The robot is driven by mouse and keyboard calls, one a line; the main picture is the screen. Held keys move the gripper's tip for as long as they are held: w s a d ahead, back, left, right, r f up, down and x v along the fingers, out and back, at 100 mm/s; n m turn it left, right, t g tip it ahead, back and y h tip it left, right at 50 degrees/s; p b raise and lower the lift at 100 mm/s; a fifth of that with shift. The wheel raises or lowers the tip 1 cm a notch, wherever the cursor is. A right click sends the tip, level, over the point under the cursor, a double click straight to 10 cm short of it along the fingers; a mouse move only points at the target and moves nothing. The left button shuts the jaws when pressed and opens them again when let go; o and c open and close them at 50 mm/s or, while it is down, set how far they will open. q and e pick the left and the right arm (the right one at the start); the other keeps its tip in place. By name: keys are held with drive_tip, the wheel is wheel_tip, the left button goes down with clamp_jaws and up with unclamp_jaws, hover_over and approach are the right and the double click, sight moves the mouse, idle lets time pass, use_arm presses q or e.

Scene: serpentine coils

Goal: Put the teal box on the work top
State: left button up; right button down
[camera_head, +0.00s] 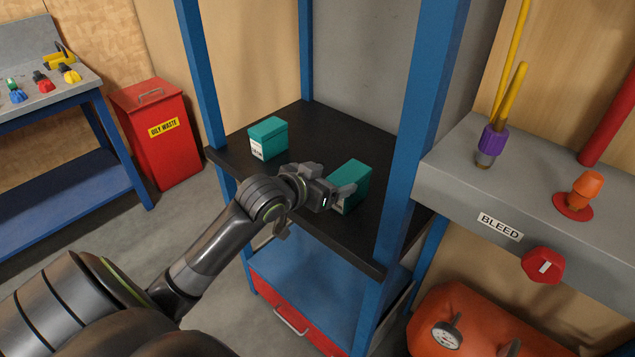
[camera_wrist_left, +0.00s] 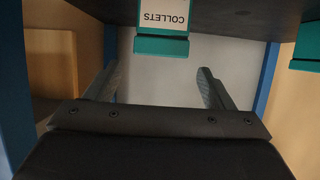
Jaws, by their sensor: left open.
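Two teal boxes with lids stand on a black shelf (camera_head: 318,122) in a blue-posted rack. One teal box (camera_head: 268,138) is at the back left with a white label. The other teal box (camera_head: 354,178) is nearer, to the right. In the left wrist view, a teal box (camera_wrist_left: 161,46) with a label reading COLLETS is ahead between the fingers, and a second shows at the right edge (camera_wrist_left: 307,44). My left gripper (camera_head: 328,178) is open and empty, beside the nearer box and partly covering it. Whether it touches the box is unclear. My right gripper is out of view.
A blue-legged bench with a grey top (camera_head: 55,92) at the left holds several coloured small parts. A red OILY WASTE bin (camera_head: 160,140) stands between bench and rack. Blue posts (camera_head: 425,110) frame the shelf. A grey BLEED ledge (camera_head: 545,215) is at the right.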

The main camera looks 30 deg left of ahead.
use_arm(q)
drive_tip(key=shift+v, duration=2.3)
